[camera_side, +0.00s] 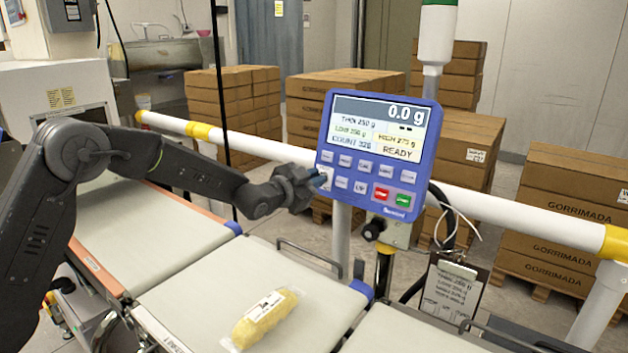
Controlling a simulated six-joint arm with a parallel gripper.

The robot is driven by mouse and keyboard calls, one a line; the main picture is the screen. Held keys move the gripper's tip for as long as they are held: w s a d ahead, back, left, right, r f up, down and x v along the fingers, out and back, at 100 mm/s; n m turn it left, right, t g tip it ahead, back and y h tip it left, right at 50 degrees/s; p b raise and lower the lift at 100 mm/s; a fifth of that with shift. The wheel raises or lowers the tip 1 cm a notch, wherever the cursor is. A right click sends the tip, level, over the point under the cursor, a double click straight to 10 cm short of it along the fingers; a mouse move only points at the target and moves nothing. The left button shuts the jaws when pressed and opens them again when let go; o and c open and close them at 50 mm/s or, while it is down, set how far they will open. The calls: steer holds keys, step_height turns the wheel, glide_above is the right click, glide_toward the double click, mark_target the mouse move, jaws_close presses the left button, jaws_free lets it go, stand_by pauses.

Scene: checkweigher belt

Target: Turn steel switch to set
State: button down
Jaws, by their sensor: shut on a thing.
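The blue control panel (372,199) stands on a post in the middle of the view. Its screen reads 0.0 g and READY. My gripper (318,181) is at the lower left edge of the panel, shut on a small part there. This looks like the steel switch, which sits at a pale plate (325,172) by the left end of the button rows. The jaws hide most of the switch, and I cannot tell which way it points.
A yellow product pack (263,317) lies on the pale middle belt (205,290). A white rail (490,208) with yellow bands runs behind the panel. A black knob (373,230) sits below it. A clipboard (450,290) hangs at right. Stacked cartons (560,220) stand behind.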

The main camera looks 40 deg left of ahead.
steer(key=m+g, duration=0.1)
steer(key=m, duration=0.3)
steer(key=m+g+h, duration=0.1)
steer(key=m, duration=0.3)
steer(key=m+g+h, duration=0.1)
steer(key=m, duration=0.3)
steer(key=shift+m, duration=0.4)
steer(key=c, duration=1.2)
jaws_free()
steer(key=shift+r, duration=0.1)
steer(key=v, duration=1.3)
steer(key=shift+s+a+r, duration=0.1)
steer(key=shift+s+r, duration=0.05)
steer(key=shift+s, duration=0.2)
